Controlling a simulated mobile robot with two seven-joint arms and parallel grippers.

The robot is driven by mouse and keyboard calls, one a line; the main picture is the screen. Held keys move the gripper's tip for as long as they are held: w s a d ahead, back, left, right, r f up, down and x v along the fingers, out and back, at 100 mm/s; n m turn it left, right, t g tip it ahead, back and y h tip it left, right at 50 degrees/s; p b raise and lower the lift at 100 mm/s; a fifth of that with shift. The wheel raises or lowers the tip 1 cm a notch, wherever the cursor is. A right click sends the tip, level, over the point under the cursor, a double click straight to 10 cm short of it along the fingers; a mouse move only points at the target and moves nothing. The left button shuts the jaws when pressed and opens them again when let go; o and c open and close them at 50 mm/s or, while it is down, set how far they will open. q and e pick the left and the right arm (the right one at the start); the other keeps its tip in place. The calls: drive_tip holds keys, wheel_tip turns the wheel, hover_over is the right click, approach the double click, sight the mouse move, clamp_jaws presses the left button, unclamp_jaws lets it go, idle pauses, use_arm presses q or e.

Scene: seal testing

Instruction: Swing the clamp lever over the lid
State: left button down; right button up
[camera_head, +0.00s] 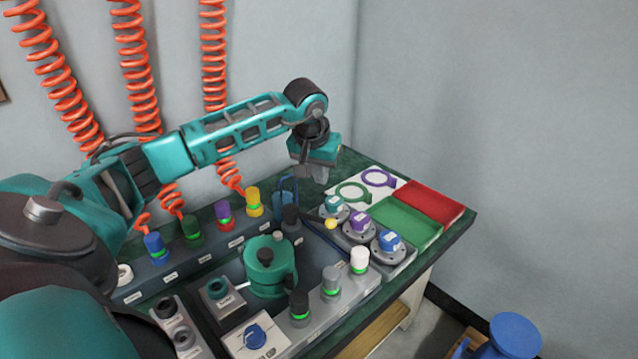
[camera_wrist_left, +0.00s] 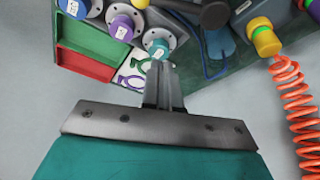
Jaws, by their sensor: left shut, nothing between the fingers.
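The clamp lever appears to be the dark rod running right from a black post (camera_head: 290,215) to a yellow ball knob (camera_head: 331,223), beside the small fittings. In the left wrist view, its black post top (camera_wrist_left: 215,15) shows at the top edge. The green lidded pot (camera_head: 270,272), with a dark knob on its lid (camera_head: 265,256), stands left of the post. The lever points away from the lid. My left gripper (camera_head: 318,175) is shut and empty, above and behind the lever, apart from it. Its closed fingers also show in the wrist view (camera_wrist_left: 163,85). My right gripper is not in view.
Knobbed fittings (camera_head: 360,224) stand right of the lever, near the green tray (camera_head: 408,222) and red tray (camera_head: 432,201). Capped hose connectors (camera_head: 223,214) line the back, with orange coiled hoses above.

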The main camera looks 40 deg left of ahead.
use_arm(q)
wheel_tip(320, 180, down, 8)
drive_tip(key=s+b, duration=0.1)
drive_tip(key=shift+d+b, duration=0.25)
drive_tip(key=shift+b, duration=0.05)
